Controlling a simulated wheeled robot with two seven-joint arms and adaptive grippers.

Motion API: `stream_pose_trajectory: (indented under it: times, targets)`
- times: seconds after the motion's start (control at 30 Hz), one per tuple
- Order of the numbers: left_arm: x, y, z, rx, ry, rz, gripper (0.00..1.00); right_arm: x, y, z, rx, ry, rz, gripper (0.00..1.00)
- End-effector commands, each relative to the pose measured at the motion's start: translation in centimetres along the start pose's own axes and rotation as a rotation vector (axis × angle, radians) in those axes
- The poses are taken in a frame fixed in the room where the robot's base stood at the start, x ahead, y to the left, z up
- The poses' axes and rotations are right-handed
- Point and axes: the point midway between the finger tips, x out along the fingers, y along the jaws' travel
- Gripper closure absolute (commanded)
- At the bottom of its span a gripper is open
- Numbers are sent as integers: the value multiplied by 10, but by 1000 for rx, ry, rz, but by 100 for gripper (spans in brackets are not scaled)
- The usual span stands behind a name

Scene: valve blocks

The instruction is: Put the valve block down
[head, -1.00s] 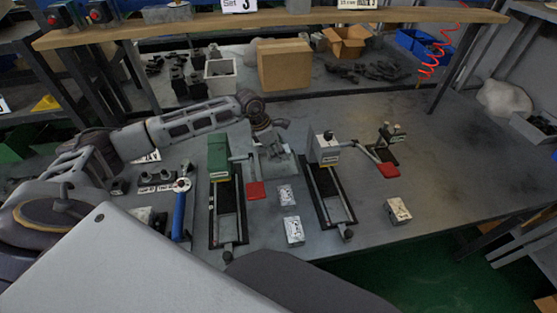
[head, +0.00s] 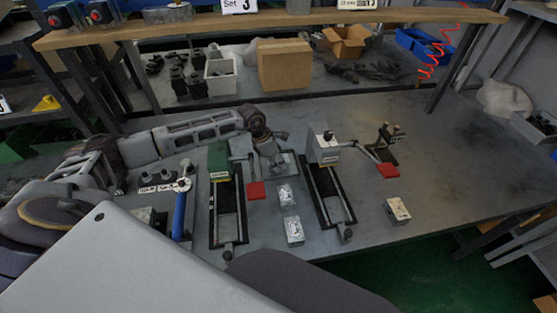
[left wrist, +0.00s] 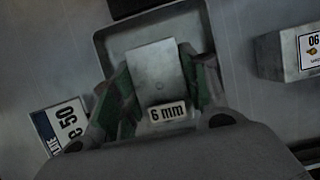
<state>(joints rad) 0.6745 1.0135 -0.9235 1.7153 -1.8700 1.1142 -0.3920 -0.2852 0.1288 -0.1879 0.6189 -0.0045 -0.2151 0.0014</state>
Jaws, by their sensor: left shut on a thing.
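My left gripper (head: 277,160) is over a small grey tray (head: 294,168) between the two black rail fixtures in the head view. In the left wrist view its green-padded fingers (left wrist: 163,92) are shut on a pale grey valve block (left wrist: 153,65). A "6 mm" label (left wrist: 167,112) shows at the block's near end. The tray's raised rim (left wrist: 110,36) frames the block from behind. I cannot tell whether the block touches the tray. In the head view the held block is hidden by the gripper. My right gripper is not in view.
Two white-labelled blocks (head: 287,195) (head: 294,230) lie between the fixtures, and another (head: 398,210) lies to the right. The green-topped fixture (head: 219,160) and white-topped fixture (head: 323,148) flank the tray, with red pads on arms.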

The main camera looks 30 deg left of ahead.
Motion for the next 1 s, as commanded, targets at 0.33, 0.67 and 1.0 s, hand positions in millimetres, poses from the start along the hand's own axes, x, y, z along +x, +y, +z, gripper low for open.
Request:
stream_pose_trajectory:
  times: [0.33,0.67,1.0]
  targets:
    - [2,0,0,0,0,0,34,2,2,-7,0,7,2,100]
    - [1,0,0,0,0,0,34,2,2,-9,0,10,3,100]
    - [-13,1,0,0,-1,3,34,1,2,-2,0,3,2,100]
